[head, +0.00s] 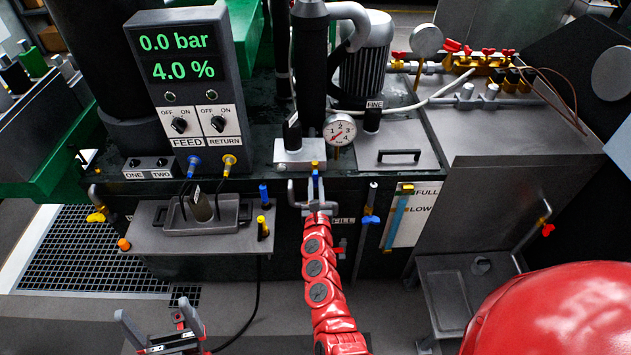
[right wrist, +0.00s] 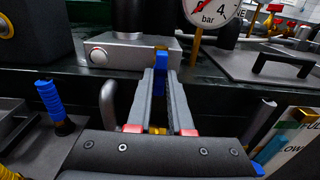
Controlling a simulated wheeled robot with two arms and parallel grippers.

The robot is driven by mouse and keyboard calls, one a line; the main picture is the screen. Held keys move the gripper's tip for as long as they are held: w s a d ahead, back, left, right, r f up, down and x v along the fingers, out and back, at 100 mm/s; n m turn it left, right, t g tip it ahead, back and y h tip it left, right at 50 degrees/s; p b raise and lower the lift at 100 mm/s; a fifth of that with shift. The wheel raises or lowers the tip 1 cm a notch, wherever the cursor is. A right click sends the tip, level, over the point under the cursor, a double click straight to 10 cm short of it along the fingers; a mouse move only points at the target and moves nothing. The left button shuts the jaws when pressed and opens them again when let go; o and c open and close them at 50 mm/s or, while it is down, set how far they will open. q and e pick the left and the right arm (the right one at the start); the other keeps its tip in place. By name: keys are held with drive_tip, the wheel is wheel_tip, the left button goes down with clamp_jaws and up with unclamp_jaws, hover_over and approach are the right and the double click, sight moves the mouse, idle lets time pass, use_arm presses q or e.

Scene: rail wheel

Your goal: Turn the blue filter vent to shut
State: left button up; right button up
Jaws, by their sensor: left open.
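A small blue handle (head: 315,173), which I take for the blue filter vent, sits at the front edge of the machine below the round gauge. My left gripper (head: 162,322) is open and empty at the lower left, away from the machine.
The gauge (head: 340,129) and metal block (head: 301,154) are just above the handle. A grey bent pipe (head: 292,194) is close on the left. A blue-handled valve (head: 370,219) and level gauge (head: 397,215) stand right. A shelf with a tray (head: 170,238) juts out left.

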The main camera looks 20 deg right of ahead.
clamp_jaws()
drive_tip(key=shift+f+m+b, duration=0.2)
drive_tip(key=shift+m+b, duration=0.1)
drive_tip(key=shift+b, duration=0.2)
drive_tip(key=m+b, duration=0.3)
drive_tip(key=shift+r+m+b, duration=0.2)
drive_tip(key=shift+m+b, duration=0.25)
drive_tip(key=shift+m, duration=0.05)
